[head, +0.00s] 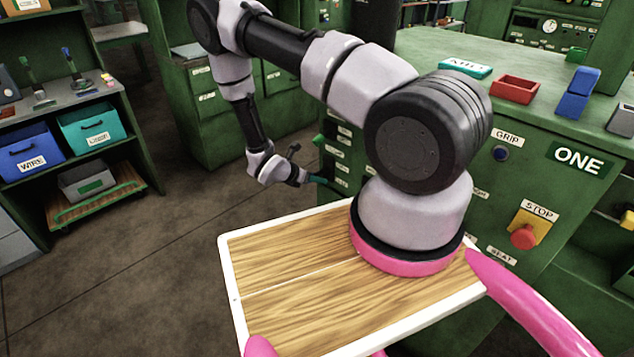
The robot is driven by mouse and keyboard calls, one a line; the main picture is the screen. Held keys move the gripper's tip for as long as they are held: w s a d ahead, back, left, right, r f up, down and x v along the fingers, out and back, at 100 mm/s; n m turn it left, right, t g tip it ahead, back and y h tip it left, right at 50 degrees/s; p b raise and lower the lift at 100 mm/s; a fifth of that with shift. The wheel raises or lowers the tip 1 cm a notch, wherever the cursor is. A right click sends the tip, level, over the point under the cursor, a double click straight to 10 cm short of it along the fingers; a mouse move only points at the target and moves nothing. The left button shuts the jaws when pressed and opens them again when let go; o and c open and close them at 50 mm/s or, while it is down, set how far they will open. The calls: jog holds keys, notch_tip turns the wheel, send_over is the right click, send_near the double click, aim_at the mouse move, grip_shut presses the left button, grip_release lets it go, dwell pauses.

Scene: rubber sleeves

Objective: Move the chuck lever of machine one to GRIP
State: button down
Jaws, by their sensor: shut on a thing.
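Machine one (545,225) is the green cabinet at the right, with a sign reading ONE (577,160). Its GRIP label (507,138) sits above a dark blue round knob (501,154). Other labels lower on the front are partly hidden by my arm. My gripper (299,177) is small in the head view, left of the machine's front.
A yellow STOP box with a red button (523,237) is on the machine's front. A red tray (515,89) and a blue block-like part (578,94) stand on top. A shelf with a blue WIRE bin (30,153) is at the left. The floor between is clear.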

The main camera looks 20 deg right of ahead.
jog(key=shift+w+r+g+y, duration=0.1)
jog(key=shift+r+g+y, duration=0.4)
jog(key=shift+y, duration=0.5)
jog(key=shift+r+g+y, duration=0.3)
jog(key=shift+r+y, duration=0.4)
jog(key=shift+y, duration=0.3)
jog(key=shift+c, duration=2.2)
grip_release()
jog(key=shift+d, duration=0.1)
jog(key=v, duration=1.1)
jog(key=shift+d, duration=0.2)
